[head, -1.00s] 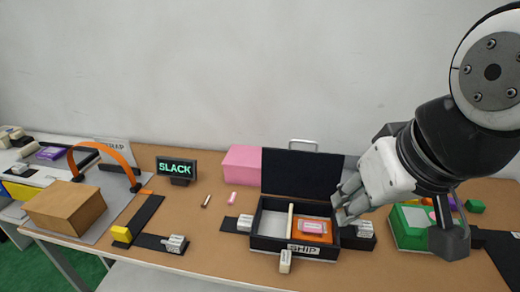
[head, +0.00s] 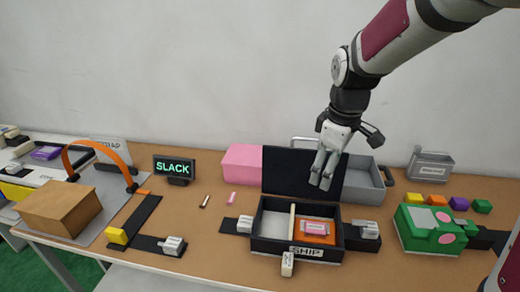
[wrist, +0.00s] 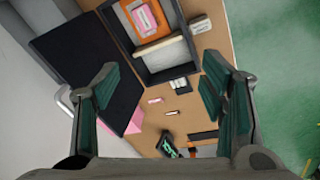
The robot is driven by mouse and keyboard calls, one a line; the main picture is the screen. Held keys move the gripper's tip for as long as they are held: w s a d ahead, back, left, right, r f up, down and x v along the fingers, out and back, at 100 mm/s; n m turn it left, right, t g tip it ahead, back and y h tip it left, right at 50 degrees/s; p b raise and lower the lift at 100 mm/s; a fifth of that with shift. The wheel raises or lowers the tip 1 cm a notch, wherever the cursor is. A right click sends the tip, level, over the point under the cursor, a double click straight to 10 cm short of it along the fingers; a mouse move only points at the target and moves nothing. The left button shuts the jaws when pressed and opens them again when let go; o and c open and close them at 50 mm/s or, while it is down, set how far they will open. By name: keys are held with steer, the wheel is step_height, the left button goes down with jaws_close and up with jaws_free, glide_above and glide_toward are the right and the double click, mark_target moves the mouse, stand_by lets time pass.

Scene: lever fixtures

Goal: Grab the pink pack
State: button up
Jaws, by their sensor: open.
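A small pink pack (head: 317,226) with a label lies on an orange piece (head: 312,238) in the right compartment of the open black box marked SHIP (head: 270,245). It also shows near the top of the wrist view (wrist: 147,17). My gripper (head: 322,180) hangs with fingers down in front of the box's raised dark lid (head: 285,170), above and behind the pack in the head view. In the wrist view my two fingers (wrist: 158,88) are spread apart with nothing between them.
A light divider (head: 291,222) splits the box; its left compartment is empty. A larger pink block (head: 241,163) and a grey bin (head: 365,187) stand behind. A green fixture (head: 430,228) is at right, a SLACK sign (head: 175,169) at left.

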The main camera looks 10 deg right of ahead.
steer(key=w+d+f+n+g+b, duration=0.15)
steer(key=w+f, duration=0.25)
steer(key=f, duration=0.4)
steer(key=w+d+f+n+g, duration=0.1)
steer(key=w+d+f+n, duration=0.25)
steer(key=f, duration=0.35)
steer(key=p, duration=0.1)
glide_above(315, 227)
steer(key=shift+t, duration=0.25)
steer(key=f, duration=0.9)
steer(key=shift+w+d+f, duration=0.1)
steer(key=shift+d+f, duration=0.05)
steer(key=shift+d, duration=0.2)
steer(key=f, duration=0.1)
steer(key=f+p, duration=0.1)
steer(key=f, duration=0.2)
steer(key=shift+s+a+f, duration=0.2)
steer(key=shift+s+a, duration=0.05)
steer(key=shift+a, duration=0.05)
steer(key=shift+w+f, duration=0.1)
steer(key=shift+f, duration=0.4)
steer(key=c, duration=1.2)
